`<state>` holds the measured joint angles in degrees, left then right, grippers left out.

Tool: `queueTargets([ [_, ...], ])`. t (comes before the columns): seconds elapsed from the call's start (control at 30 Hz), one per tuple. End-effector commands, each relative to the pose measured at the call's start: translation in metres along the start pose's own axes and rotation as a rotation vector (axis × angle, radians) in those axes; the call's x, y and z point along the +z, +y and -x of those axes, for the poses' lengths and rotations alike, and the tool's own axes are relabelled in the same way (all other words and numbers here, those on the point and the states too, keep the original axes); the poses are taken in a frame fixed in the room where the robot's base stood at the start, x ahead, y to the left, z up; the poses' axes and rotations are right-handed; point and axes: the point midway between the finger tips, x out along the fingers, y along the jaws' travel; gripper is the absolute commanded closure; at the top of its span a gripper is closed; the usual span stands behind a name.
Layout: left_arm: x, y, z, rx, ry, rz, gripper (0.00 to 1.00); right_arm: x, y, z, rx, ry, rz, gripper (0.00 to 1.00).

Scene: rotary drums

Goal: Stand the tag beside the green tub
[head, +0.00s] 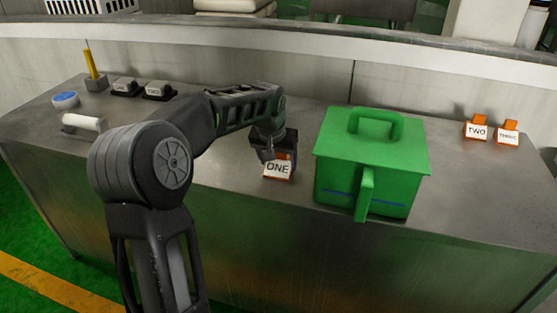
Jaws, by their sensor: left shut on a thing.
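The green tub (334,173) stands on the metal counter, with a lid that has a loop handle on top and a handle at its front. A tag reading ONE (277,171), white-faced with an orange part behind, is just left of the tub, apart from it. My left gripper (281,152) is shut on this tag from above and partly hides its top. The tag looks upright; whether its base touches the counter I cannot tell. Two more tags stand at the right: TWO (476,131) and another with small print (508,136). My right gripper is not in view.
On the counter's left are a yellow stick in a grey block (95,82), a blue-topped round item (65,99), two dark-based grey blocks (125,86) and a white roller (82,122). A raised ledge runs behind. The counter (455,180) is clear right of the tub.

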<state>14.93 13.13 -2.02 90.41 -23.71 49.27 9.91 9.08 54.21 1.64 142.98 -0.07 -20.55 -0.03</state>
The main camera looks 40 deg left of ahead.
Motion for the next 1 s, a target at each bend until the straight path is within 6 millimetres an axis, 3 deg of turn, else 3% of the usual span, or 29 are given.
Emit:
queueTargets([
  [0.2, 0.002, 0.000, -0.004, 0.000, 0.000, 0.000, 0.72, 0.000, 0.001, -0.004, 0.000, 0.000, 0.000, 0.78],
  [0.23, 0.001, 0.000, -0.003, 0.000, 0.000, 0.000, 0.30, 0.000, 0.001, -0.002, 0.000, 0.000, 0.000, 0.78],
  [0.47, 0.001, 0.000, -0.003, 0.000, 0.000, 0.000, 0.11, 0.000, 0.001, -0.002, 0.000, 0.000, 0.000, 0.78],
  [0.77, 0.000, 0.000, -0.001, 0.000, 0.000, 0.000, 0.11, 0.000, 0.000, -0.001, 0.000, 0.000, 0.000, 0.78],
  [1.0, -0.001, 0.001, 0.022, 0.000, 0.004, -0.001, 0.11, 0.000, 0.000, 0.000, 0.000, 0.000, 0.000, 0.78],
])
